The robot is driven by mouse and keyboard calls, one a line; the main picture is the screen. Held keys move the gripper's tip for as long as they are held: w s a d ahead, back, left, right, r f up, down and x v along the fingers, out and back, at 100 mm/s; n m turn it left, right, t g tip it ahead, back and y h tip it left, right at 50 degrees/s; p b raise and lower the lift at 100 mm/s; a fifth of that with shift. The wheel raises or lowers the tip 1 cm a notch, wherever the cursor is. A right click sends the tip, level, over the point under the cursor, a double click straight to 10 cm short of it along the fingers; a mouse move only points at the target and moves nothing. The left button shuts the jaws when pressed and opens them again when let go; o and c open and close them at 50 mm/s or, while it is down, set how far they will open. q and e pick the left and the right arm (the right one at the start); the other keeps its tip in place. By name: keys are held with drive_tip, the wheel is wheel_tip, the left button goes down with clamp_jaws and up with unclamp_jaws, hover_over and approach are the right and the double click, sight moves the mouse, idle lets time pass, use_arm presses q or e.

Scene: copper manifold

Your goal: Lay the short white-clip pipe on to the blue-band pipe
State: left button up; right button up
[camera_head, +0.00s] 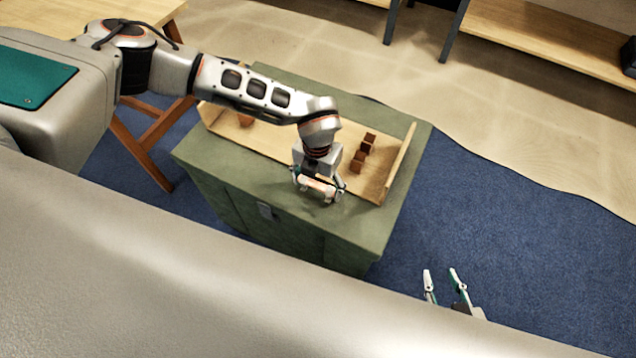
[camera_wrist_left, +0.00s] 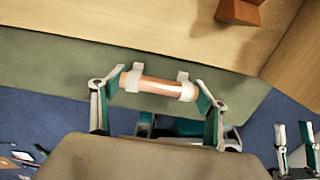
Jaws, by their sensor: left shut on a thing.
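A short copper pipe with two white clips (camera_wrist_left: 158,85) is held between the fingers of my left gripper (camera_wrist_left: 155,88). In the head view the left gripper (camera_head: 318,190) is over the front part of the green cabinet top, and the pipe (camera_head: 318,185) shows small between its fingers. The pipe lies across the gripper, with a white clip near each end. My right gripper (camera_head: 440,271) is open and empty, low over the blue floor to the right of the cabinet. It also shows in the left wrist view (camera_wrist_left: 292,124). I cannot make out a blue-band pipe in either view.
A green cabinet (camera_head: 290,242) carries a shallow wooden tray (camera_head: 400,165) with raised sides. Brown blocks (camera_head: 363,152) stand in its right part, and a reddish-brown object (camera_head: 246,120) is at its left. My left arm crosses above the tray. Blue carpet lies right of the cabinet.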

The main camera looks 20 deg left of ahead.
use_arm(q)
drive_tip(key=shift+f, duration=0.1)
drive_tip(key=o, duration=1.1)
